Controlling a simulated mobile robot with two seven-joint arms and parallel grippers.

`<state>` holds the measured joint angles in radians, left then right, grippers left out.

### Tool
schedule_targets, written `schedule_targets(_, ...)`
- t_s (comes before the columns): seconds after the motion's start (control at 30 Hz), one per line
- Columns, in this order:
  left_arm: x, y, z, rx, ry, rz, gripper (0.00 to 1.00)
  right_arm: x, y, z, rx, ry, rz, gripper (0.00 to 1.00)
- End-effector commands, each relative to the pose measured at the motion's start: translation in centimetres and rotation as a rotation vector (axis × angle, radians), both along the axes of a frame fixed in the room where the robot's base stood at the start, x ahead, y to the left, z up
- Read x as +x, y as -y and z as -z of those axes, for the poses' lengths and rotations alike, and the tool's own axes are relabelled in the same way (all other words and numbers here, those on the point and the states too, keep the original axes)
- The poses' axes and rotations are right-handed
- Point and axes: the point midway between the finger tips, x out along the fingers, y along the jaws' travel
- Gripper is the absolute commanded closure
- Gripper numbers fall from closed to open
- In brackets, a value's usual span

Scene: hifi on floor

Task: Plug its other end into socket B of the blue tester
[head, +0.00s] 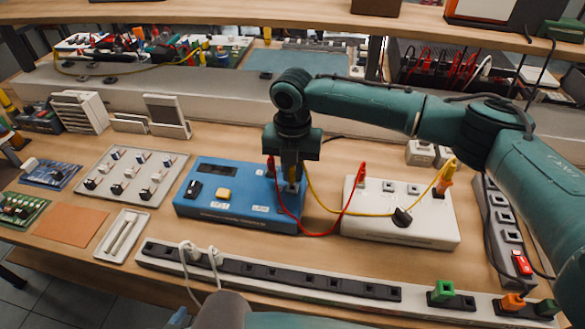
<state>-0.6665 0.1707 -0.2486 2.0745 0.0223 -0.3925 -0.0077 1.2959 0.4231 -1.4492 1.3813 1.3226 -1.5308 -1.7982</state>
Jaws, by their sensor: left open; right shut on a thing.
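The blue tester (235,208) lies on the bench with a black knob, a yellow button and sockets at its right end. A red cable (318,233) runs from the tester's right end to a red plug on the white box (385,228). A yellow cable (345,213) runs from an orange plug (443,184) at the white box to my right gripper (291,178). My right gripper points down at the tester's right end, shut on the yellow cable's other plug. The gripper hides the plug tip and sockets, so I cannot tell whether it is seated. My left gripper is not in view.
A long power strip (270,272) with white plugs lies in front of the tester. A switch panel (130,175) and a small white tray (122,235) lie to the left. Another power strip (500,225) stands to the right. A shelf (330,12) crosses above.

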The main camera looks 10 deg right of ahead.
Motion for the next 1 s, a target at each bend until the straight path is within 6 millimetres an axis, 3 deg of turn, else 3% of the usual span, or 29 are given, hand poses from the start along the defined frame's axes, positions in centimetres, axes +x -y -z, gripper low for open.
schedule_targets(1.0, 0.03, -0.04, -0.99, 0.0, -0.001, -0.003, 0.59, 0.03, -0.03, -0.04, 0.0, 0.0, 0.0, 1.0)
